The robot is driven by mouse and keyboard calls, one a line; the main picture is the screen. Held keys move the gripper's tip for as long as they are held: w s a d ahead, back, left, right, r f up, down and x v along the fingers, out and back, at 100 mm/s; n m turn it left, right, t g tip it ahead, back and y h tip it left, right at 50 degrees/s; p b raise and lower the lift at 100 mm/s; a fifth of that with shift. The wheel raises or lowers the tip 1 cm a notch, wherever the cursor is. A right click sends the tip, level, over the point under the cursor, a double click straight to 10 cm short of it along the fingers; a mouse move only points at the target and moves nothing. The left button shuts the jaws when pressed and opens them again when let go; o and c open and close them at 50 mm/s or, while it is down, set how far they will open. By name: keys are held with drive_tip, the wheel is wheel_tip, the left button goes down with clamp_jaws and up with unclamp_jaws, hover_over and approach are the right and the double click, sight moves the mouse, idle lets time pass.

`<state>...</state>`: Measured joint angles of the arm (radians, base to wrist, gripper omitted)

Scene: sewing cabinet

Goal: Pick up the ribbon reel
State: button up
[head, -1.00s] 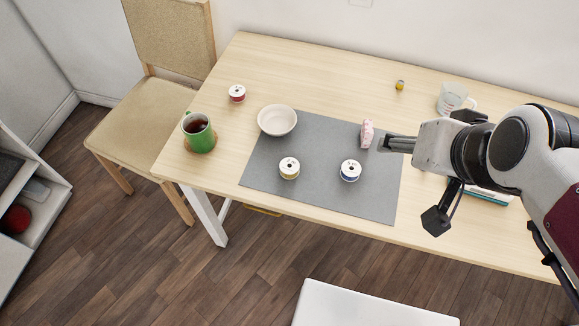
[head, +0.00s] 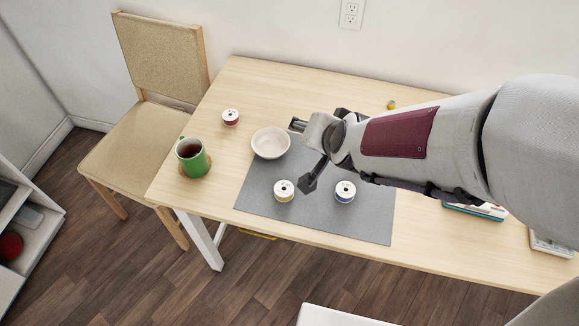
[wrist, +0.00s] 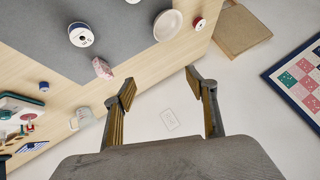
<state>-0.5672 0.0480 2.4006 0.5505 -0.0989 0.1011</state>
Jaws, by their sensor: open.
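Several ribbon reels are in view. A red reel (head: 231,117) stands on the bare wood at the back left, and it also shows in the wrist view (wrist: 200,23). A yellow-banded reel (head: 284,190) and a blue-banded reel (head: 345,191) stand on the grey mat (head: 325,221). The blue one also shows in the wrist view (wrist: 81,36). My gripper (head: 297,125) is open and empty, right of the bowl in the head view.
A pale bowl (head: 271,143) sits at the mat's back left corner. A green mug (head: 193,158) stands left of it. A pink object (wrist: 102,68) and a clear measuring cup (wrist: 81,119) are hidden by my arm in the head view. A chair (head: 160,60) stands left of the table.

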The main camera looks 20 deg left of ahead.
drive_tip(key=m+t+h, duration=0.1)
hover_over(285, 186)
wheel_tip(285, 186, down, 10)
drive_tip(key=shift+t+h, duration=0.8)
drive_tip(key=f, duration=0.2)
drive_tip(key=a+f, duration=0.1)
drive_tip(key=f, duration=0.1)
drive_tip(key=s+f, duration=0.1)
drive_tip(key=f, duration=0.1)
drive_tip(key=shift+s+a, duration=0.1)
drive_tip(key=shift+a, duration=0.15)
drive_tip(key=s+f, duration=0.1)
drive_tip(key=f+t, duration=0.1)
drive_tip(key=s+f+t+h, duration=0.1)
drive_tip(key=shift+s+d+f, duration=0.15)
drive_tip(key=shift+s+f, duration=0.2)
drive_tip(key=shift+f, duration=0.05)
drive_tip(key=shift+s+d+f+n+t+h, duration=0.2)
drive_tip(key=shift+s+f+n+t, duration=0.2)
drive_tip(key=shift+s, duration=0.25)
drive_tip(key=shift+s+d+f+n+t+h, duration=0.1)
drive_tip(key=shift+s+d+f+n+t, duration=0.1)
drive_tip(key=shift+s+f+n+t, duration=0.25)
drive_tip(key=shift+s+d+f+n+t, duration=0.1)
drive_tip(key=shift+s+d+n+t, duration=0.05)
drive_tip(key=shift+s+t, duration=0.35)
drive_tip(key=shift+s+d+n+t, duration=0.1)
drive_tip(key=shift+s+t, duration=0.15)
drive_tip(key=shift+s, duration=0.35)
drive_tip(key=shift+w, duration=0.15)
